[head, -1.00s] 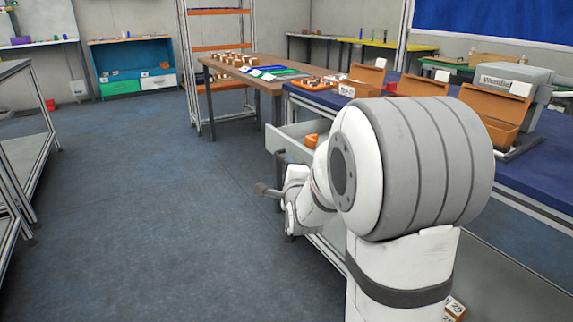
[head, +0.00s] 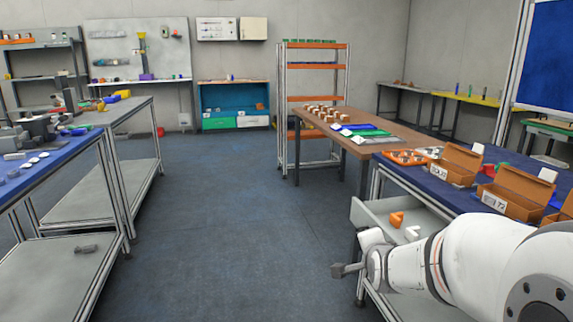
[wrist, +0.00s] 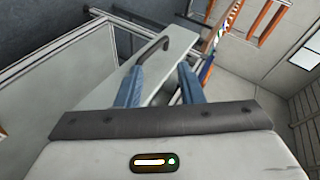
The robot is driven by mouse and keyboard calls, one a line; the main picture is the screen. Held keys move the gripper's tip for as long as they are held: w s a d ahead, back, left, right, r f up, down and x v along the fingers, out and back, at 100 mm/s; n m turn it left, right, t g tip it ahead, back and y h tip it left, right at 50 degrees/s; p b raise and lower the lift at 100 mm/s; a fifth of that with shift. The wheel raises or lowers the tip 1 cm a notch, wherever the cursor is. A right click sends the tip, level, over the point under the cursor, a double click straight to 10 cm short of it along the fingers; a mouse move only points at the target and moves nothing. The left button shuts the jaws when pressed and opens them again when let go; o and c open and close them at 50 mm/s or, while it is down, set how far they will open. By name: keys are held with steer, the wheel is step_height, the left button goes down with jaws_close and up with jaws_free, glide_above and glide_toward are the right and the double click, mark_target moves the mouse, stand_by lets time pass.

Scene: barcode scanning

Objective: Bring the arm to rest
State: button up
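My gripper (wrist: 160,82) is open in the wrist view, its two blue fingers apart with nothing held between them. In the head view my gripper (head: 347,270) is at the end of my white arm at lower right, above the floor and in front of an open drawer (head: 376,222). The drawer holds an orange block and a pale item. In the wrist view a dark handle (wrist: 153,48) on a pale panel lies beyond the fingertips; I see no clear contact.
A blue-topped bench with orange bins (head: 455,164) is at right, close to my arm. A wooden table (head: 352,128) stands behind it. Grey workbenches (head: 112,112) are at left. The floor (head: 220,230) between is clear.

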steer(key=s+a+r+n+g+p, duration=0.2)
steer(key=s+r+n+g+p, duration=0.3)
steer(key=s, duration=0.7)
steer(key=s+a+r+n+g+y+p, duration=0.1)
steer(key=s+r+n+g+p, duration=0.3)
steer(key=s+r+n+p, duration=0.6)
step_height(320, 180, up, 4)
steer(key=s+a+p, duration=0.1)
steer(key=s+p, duration=0.1)
steer(key=p, duration=0.3)
steer(key=shift+s+a+f+g, duration=0.2)
steer(key=shift+s+a+g, duration=0.15)
steer(key=shift+a+g, duration=0.05)
